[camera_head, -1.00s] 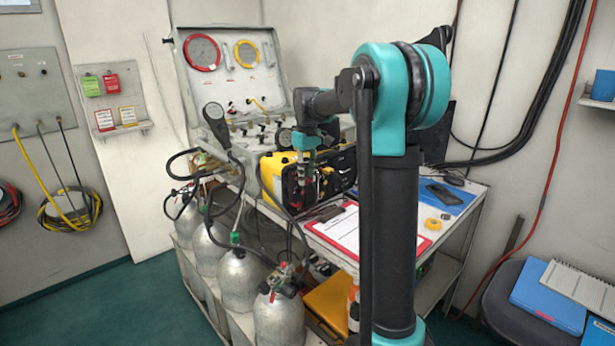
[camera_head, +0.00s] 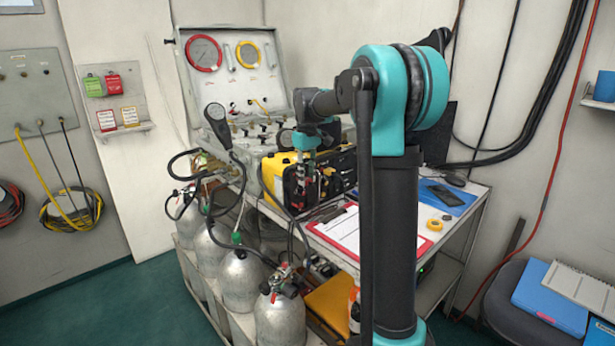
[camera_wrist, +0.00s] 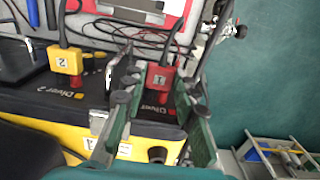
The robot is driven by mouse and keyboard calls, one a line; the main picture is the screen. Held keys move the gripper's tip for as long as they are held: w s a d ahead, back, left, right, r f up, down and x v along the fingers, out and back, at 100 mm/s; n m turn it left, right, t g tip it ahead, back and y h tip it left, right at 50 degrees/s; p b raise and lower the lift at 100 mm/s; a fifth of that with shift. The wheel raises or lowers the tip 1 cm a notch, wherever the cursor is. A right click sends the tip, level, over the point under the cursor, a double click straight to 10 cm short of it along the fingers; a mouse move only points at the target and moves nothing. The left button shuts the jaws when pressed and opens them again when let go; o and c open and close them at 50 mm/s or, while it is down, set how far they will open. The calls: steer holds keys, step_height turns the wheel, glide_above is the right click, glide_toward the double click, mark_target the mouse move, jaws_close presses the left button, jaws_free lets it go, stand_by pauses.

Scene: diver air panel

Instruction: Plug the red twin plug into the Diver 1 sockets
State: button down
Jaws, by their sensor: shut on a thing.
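The red twin plug (camera_wrist: 160,76), marked 1, is between the fingers of my gripper (camera_wrist: 158,88) in the wrist view, which are shut on it. A dark cable rises from its top. It is at the Diver 1 label (camera_wrist: 158,109) on the black and yellow panel box (camera_wrist: 52,112). The fingers hide part of its lower end and the Diver 1 sockets, so I cannot tell whether its pins are in them. A yellow plug (camera_wrist: 67,62), marked 2, stands by the Diver 2 label. In the head view my gripper (camera_head: 304,188) is at the front of the yellow box (camera_head: 274,174).
A metal handle (camera_wrist: 110,68) stands between the two plugs. A clipboard (camera_head: 340,232) lies on the cart to the right of the box. Gas cylinders (camera_head: 238,278) with hoses stand in front. An open gauge case (camera_head: 232,70) is behind.

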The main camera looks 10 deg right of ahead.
stand_by(0.4)
steer(key=c, duration=1.1)
jaws_free()
steer(key=shift+w, duration=0.1)
